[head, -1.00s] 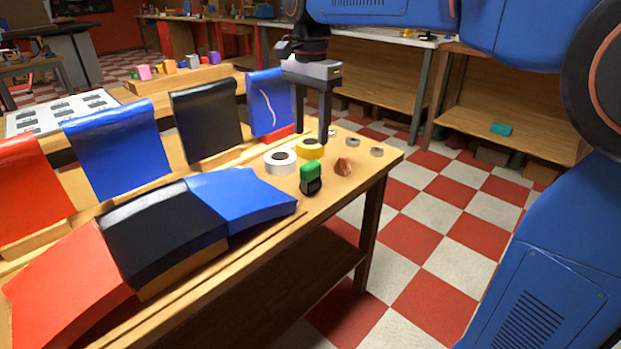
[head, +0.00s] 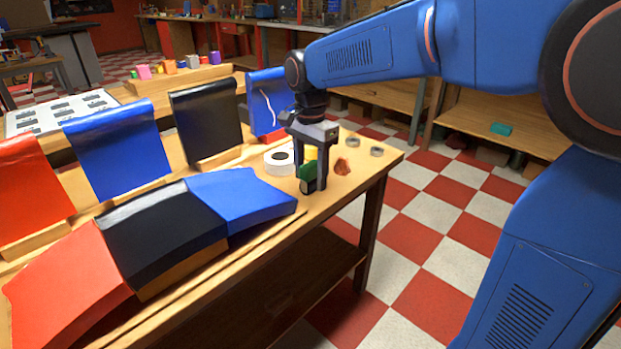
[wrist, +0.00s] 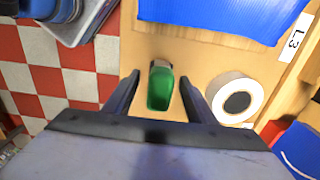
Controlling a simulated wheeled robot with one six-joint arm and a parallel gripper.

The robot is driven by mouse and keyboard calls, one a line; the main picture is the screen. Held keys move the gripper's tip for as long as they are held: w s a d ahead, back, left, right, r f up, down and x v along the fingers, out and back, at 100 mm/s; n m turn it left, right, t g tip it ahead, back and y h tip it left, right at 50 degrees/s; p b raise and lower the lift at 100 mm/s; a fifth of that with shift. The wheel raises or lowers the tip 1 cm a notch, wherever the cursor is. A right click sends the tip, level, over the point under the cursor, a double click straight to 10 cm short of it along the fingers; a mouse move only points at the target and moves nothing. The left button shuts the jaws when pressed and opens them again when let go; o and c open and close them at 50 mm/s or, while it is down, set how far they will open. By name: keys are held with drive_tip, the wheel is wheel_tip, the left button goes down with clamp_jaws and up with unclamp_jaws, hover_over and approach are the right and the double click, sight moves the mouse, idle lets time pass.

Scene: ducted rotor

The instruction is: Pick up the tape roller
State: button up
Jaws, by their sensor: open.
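The tape roller, which I take to be the small green block with a dark end (head: 307,172), stands near the right end of the wooden table. My gripper (head: 314,182) is down over it, pointing downward, with a finger partly in front of it. In the wrist view the green body (wrist: 160,92) lies between the two open fingers of my gripper (wrist: 159,78), with a visible gap on each side. The fingers do not appear to touch it.
A white tape roll (head: 279,160) stands close by; it also shows in the wrist view (wrist: 235,97). A yellow roll (head: 311,152) is partly hidden behind my gripper. A reddish-brown lump (head: 341,166) and a grey ring (head: 376,151) lie to the right. A blue draped panel (head: 240,200) is left.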

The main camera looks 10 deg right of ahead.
drive_tip(key=shift+f, duration=0.7)
drive_tip(key=shift+c, duration=0.3)
drive_tip(key=c, duration=1.2)
clamp_jaws()
drive_tip(key=shift+r, duration=0.1)
wheel_tip(320, 180, up, 10)
drive_tip(key=shift+f, duration=0.1)
